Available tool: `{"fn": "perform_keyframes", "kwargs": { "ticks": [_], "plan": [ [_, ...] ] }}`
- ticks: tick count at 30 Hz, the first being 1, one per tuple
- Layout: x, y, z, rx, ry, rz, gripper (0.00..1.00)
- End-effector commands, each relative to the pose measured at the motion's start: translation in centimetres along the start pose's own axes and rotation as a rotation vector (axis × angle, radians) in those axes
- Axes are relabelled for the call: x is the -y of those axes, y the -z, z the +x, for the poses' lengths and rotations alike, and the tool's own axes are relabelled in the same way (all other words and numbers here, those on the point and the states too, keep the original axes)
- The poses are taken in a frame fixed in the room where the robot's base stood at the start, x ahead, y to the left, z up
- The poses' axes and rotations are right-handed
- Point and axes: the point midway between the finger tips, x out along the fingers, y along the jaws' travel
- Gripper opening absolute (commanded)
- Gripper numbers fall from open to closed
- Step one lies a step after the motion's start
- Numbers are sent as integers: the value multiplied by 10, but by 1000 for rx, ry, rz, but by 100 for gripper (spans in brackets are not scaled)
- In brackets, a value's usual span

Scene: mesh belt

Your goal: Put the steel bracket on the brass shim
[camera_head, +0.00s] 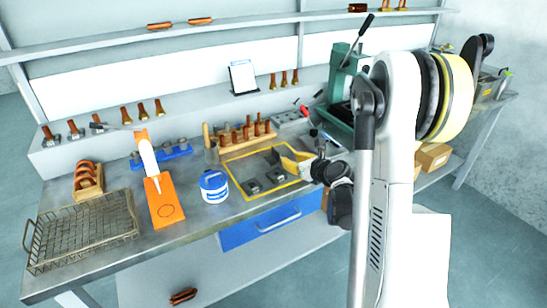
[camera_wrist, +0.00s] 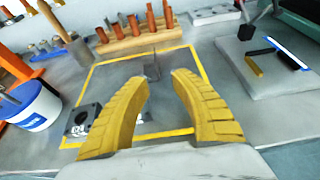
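My gripper (camera_wrist: 159,80) is open, its two yellow ridged fingers apart over the bench. In the head view my gripper (camera_head: 295,160) is over the right part of the yellow-outlined area. A grey upright-tabbed piece, which looks like the steel bracket (camera_wrist: 151,68), stands inside the outline just beyond the fingertips; nothing is visibly gripped. In the head view a dark piece near the back of the outline (camera_head: 270,157) may be the same bracket. I cannot surely pick out the brass shim; a small brass-coloured piece (camera_wrist: 254,66) lies on a grey plate to the right.
A dark block with a round hole (camera_wrist: 82,120) sits left of the fingers. A wooden rack with copper pieces (camera_wrist: 147,38) stands behind. A blue-and-white tub (camera_head: 214,186), an orange board (camera_head: 164,212) and a wire basket (camera_head: 82,228) are farther left. A green press (camera_head: 342,85) stands behind right.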

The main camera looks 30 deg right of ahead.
Motion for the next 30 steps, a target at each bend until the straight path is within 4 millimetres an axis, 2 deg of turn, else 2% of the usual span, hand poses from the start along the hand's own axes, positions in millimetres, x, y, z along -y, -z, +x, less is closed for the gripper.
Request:
{"fn": "perform_keyframes", "kwargs": {
  "ticks": [9, 14, 21, 30],
  "plan": [
    [-2, 2, 48, -2, -2, -3, 29],
    [-4, -1, 65, -1, -3, -1, 29],
    [-6, -7, 100, -1, -2, -1, 29],
    [-6, -9, 105, 0, -1, 0, 29]
  ]
}}
